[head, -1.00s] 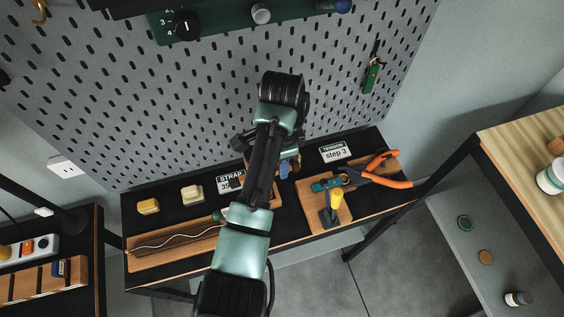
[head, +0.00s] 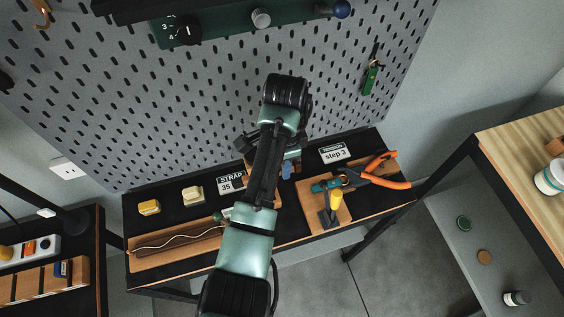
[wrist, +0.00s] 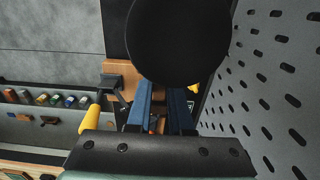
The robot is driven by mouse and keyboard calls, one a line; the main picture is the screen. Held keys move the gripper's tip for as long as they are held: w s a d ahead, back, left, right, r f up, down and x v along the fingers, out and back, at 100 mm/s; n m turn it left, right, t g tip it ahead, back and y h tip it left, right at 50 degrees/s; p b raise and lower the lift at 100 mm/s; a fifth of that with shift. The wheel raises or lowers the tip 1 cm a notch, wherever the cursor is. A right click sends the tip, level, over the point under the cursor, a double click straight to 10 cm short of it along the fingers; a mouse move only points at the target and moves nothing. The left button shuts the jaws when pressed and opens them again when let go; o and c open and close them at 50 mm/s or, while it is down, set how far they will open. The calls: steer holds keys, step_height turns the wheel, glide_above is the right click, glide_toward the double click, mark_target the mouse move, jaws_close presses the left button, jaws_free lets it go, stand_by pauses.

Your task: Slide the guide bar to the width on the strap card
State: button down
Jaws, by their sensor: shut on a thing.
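The strap card (head: 231,180) stands on the black bench, left of my arm in the head view. It reads STRAP and 35, and my arm may cover part of its lower line. My gripper (wrist: 160,108) shows in the wrist view as two dark blue fingers close together. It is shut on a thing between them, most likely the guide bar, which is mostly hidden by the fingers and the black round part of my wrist. In the head view my arm covers the gripper and the guide's scale, so the bar's width setting cannot be read.
Left of the card are a yellow block (head: 149,207), a cream block (head: 193,193) and a wooden tray (head: 150,262) with a pale cord. To the right are a tension card (head: 335,153) reading step 3 and an orange-handled tool (head: 385,181). The pegboard (head: 200,110) rises close behind.

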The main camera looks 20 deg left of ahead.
steer(key=c, duration=0.8)
jaws_free()
step_height(320, 180, up, 5)
steer(key=shift+w+f+b, duration=0.1)
steer(key=shift+b, duration=0.8)
step_height(320, 180, up, 7)
steer(key=p, duration=0.7)
